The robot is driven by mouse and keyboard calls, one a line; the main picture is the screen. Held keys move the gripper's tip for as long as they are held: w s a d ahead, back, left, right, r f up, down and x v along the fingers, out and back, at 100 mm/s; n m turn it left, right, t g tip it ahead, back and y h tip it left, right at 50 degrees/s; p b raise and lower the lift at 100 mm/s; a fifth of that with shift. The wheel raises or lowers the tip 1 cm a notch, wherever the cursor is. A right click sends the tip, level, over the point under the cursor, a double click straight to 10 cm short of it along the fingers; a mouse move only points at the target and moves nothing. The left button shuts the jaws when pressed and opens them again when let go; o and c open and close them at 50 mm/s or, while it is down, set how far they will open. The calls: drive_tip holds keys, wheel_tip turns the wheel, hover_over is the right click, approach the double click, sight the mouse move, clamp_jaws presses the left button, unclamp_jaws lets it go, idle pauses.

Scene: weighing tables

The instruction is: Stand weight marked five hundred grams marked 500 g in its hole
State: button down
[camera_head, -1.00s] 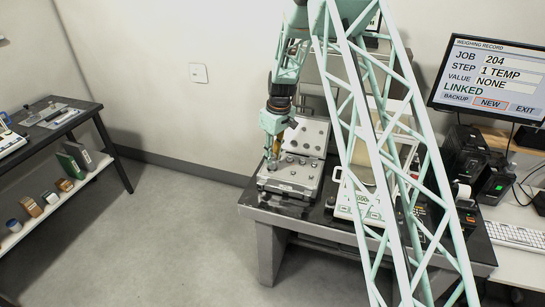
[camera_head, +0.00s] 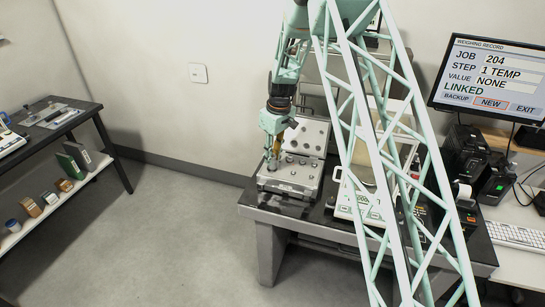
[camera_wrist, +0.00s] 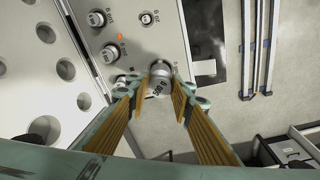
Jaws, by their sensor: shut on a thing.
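A silver weight (camera_wrist: 160,74), with a rotated marking on its top that I cannot read with certainty, sits between the fingertips of my gripper (camera_wrist: 162,92) in the wrist view. The gripper is shut on it. It is over the edge region of the grey weight case (camera_wrist: 150,45). Whether the weight's base is in a hole or above it is hidden. In the head view my gripper (camera_head: 273,163) points down at the left part of the open case (camera_head: 288,188).
The open lid (camera_wrist: 25,75) with round recesses is at left in the wrist view. A white balance (camera_head: 358,204) stands right of the case on the dark table (camera_head: 262,212).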

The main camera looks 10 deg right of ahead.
drive_tip(key=shift+f+b, duration=1.15)
drive_tip(key=shift+f, duration=0.6)
idle(0.4)
drive_tip(key=c, duration=2.2)
unclamp_jaws()
drive_tip(key=r, duration=0.7)
drive_tip(key=s+r, duration=0.1)
drive_tip(key=r, duration=0.3)
drive_tip(key=shift+d, duration=0.4)
drive_tip(key=shift+s+r, duration=0.1)
drive_tip(key=shift+r, duration=0.35)
